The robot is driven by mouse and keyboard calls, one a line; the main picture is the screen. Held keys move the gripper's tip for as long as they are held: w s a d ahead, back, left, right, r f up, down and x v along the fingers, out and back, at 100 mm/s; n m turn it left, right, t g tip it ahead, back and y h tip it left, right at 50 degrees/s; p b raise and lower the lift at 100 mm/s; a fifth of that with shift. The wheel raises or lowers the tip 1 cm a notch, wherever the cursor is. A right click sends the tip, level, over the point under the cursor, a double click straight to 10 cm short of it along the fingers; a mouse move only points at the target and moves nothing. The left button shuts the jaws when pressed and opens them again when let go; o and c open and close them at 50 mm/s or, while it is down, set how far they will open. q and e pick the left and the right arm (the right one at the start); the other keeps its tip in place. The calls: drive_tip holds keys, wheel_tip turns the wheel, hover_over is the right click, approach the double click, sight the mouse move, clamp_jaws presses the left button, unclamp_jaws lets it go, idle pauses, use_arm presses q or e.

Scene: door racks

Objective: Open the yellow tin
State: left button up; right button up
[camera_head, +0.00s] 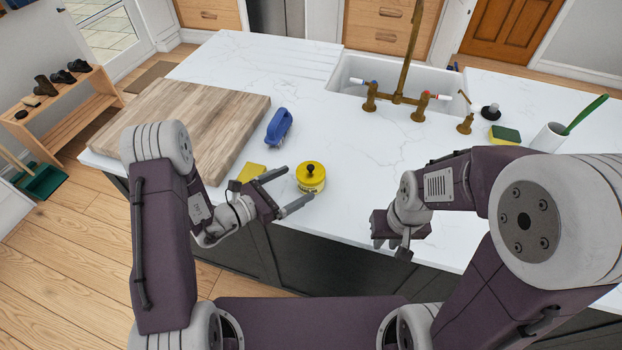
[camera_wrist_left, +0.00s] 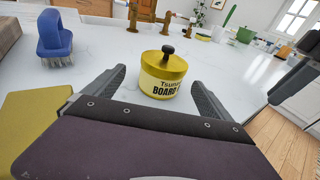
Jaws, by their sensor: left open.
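The yellow tin (camera_head: 311,178) stands upright on the white counter, its lid on, with a dark knob on top. In the left wrist view the tin (camera_wrist_left: 163,78) sits between and just beyond the two fingertips, with part of its label readable as "BOARD". My left gripper (camera_head: 293,189) is open, its fingers pointing at the tin from the left and front; I cannot tell whether they touch it. In the left wrist view the left gripper (camera_wrist_left: 160,82) shows spread fingers with nothing held. My right gripper (camera_head: 393,245) hangs at the counter's front edge, away from the tin; its fingers are hard to make out.
A blue brush (camera_head: 279,128) lies behind the tin, and a yellow cloth (camera_head: 251,172) lies to its left. A wooden board (camera_head: 190,120) covers the left of the counter. The sink (camera_head: 350,75) with brass taps (camera_head: 398,98) is behind. Counter right of the tin is clear.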

sight(306, 174)
use_arm(q)
drive_tip(key=x, duration=0.4)
drive_tip(key=shift+s+d+f, duration=0.1)
drive_tip(key=shift+d+f, duration=0.1)
drive_tip(key=shift+d, duration=0.3)
drive_tip(key=shift+a, duration=0.1)
drive_tip(key=c, duration=1.8)
wheel_tip(306, 174, up, 5)
drive_tip(key=p, duration=0.3)
drive_tip(key=s+d+r+p, duration=0.1)
drive_tip(key=d+r, duration=0.1)
drive_tip(key=d, duration=0.1)
drive_tip(key=s+d+r+p, duration=0.1)
drive_tip(key=s+d+r, duration=0.1)
drive_tip(key=d, duration=0.1)
drive_tip(key=s+d+r+p, duration=0.2)
drive_tip(key=d, duration=0.2)
drive_tip(key=shift+s+d, duration=0.1)
drive_tip(key=shift+s, duration=0.15)
drive_tip(key=o, duration=1.2)
clamp_jaws()
